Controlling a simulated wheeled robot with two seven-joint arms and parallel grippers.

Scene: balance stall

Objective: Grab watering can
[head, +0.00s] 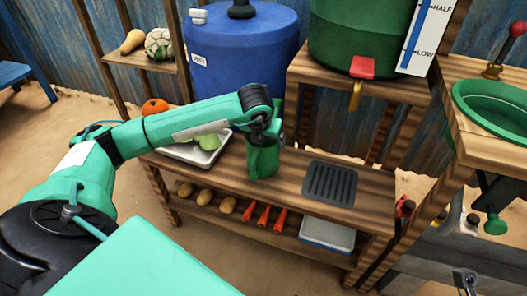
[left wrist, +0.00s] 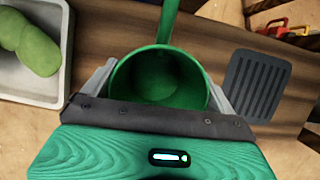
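The green watering can (head: 263,162) stands upright on the wooden bench, below the end of my left arm. In the left wrist view I look down into the round opening of the can (left wrist: 160,82), and a green bar runs from it to the top edge. My left gripper (head: 262,135) is over the can. In the left wrist view its two grey fingers (left wrist: 160,66) are wide apart, one on each side of the can's rim. I cannot tell whether they touch it. I do not see my right gripper.
A pale tray (head: 190,153) with green vegetables lies left of the can, and a dark slatted mat (head: 330,184) lies right. A blue barrel (head: 240,55) and a green tank (head: 350,30) with a tap stand behind. A green basin (head: 497,118) is at far right.

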